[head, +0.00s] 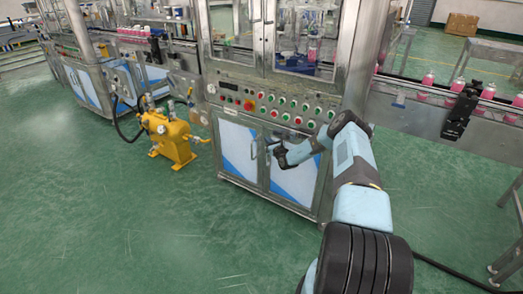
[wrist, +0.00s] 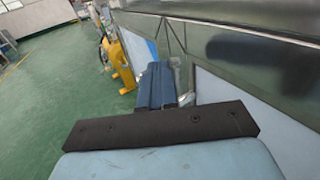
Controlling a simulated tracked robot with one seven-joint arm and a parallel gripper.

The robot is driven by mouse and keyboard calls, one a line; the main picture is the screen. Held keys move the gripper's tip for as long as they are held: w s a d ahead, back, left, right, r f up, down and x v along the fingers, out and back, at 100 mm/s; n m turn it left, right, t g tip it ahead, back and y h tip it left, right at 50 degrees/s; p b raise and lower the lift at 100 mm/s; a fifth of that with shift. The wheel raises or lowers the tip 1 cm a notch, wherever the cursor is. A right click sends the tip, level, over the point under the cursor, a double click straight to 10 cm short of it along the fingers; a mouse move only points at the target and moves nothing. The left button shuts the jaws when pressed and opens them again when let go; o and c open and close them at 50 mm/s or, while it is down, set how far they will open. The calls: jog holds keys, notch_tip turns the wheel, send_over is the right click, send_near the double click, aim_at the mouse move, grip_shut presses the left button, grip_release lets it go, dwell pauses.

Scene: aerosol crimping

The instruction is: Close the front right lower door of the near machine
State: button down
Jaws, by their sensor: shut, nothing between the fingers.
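The near machine (head: 262,82) is a steel cabinet with two blue-and-white lower doors under its button panel. The front right lower door (head: 292,183) is partly hidden by my arm; it looks flush or nearly so, and I cannot tell if a small gap remains. A door handle (head: 255,149) shows left of my gripper. My gripper (head: 277,152) is shut and empty, in front of the right door near its upper left edge. In the wrist view my blue fingers (wrist: 157,68) are together beside a grey handle (wrist: 180,78); contact is unclear.
A yellow pump unit (head: 170,138) stands on the green floor left of the machine and also shows in the wrist view (wrist: 118,62). A conveyor (head: 430,100) with pink cans runs to the right. The floor in front of the doors is clear.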

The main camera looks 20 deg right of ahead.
jog(key=s+a, duration=0.7)
jog(key=a, duration=0.1)
jog(key=s+a+r+n+g+y, duration=0.2)
jog(key=a+r+n+y, duration=0.35)
jog(key=r, duration=0.55)
jog(key=s+a+r+n+g+y, duration=0.2)
jog(key=a+r+n+g+y, duration=0.15)
jog(key=a+r+n, duration=0.55)
jog(key=s+a+r+n+g+y, duration=0.1)
jog(key=s+a+r+n+g, duration=0.25)
jog(key=s+r, duration=0.45)
jog(key=s+a+r+n+g, duration=0.35)
jog(key=s+r+n, duration=0.2)
jog(key=r, duration=0.45)
jog(key=s+d+r+n+g+h, duration=0.1)
jog(key=s+r+n+g+h, duration=0.3)
jog(key=s, duration=0.6)
jog(key=s+d+r+n+t+h, duration=0.1)
jog(key=s+d+r+n+h, duration=0.15)
jog(key=s+r, duration=0.65)
jog(key=s+d+r+n+t+h, duration=0.1)
jog(key=s+d, duration=0.4)
jog(key=s, duration=0.7)
jog(key=s+d+r+n+t+h, duration=0.2)
jog(key=s+d+h, duration=0.4)
jog(key=s, duration=0.6)
jog(key=shift+s+d+n, duration=0.25)
jog(key=shift+s+n, duration=0.05)
jog(key=shift+n, duration=0.2)
